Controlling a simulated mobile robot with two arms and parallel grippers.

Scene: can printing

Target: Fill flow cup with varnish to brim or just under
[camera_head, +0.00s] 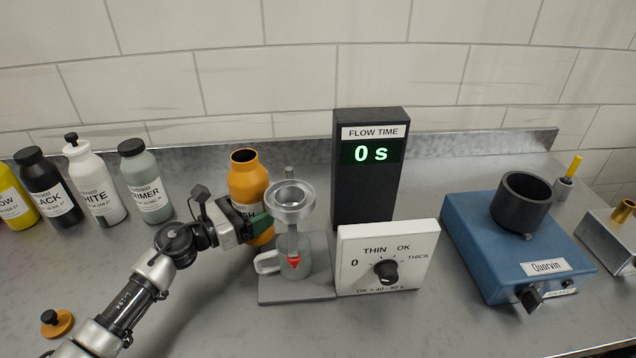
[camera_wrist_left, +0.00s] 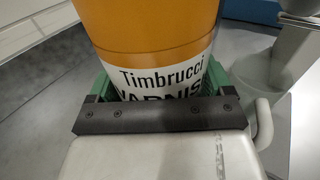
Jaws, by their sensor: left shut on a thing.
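An orange varnish bottle (camera_head: 248,182) stands upright and uncapped, its mouth open at the top. My left gripper (camera_head: 256,226) is shut on it around its white label; the label and green fingers also show in the left wrist view (camera_wrist_left: 165,85). The metal flow cup (camera_head: 291,196) sits on a stand just right of the bottle. I cannot see clearly what is inside the cup. Below it a grey mug (camera_head: 296,266) with a red mark rests on the stand's base (camera_head: 297,294). My right gripper is not in view.
An orange cap (camera_head: 57,323) lies at the lower left. Several ink bottles (camera_head: 95,182) stand at the back left. The flow time display (camera_head: 368,152) reads 0 s, behind a white dial box (camera_head: 388,257). A blue machine (camera_head: 517,247) with a dark cup stands at right.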

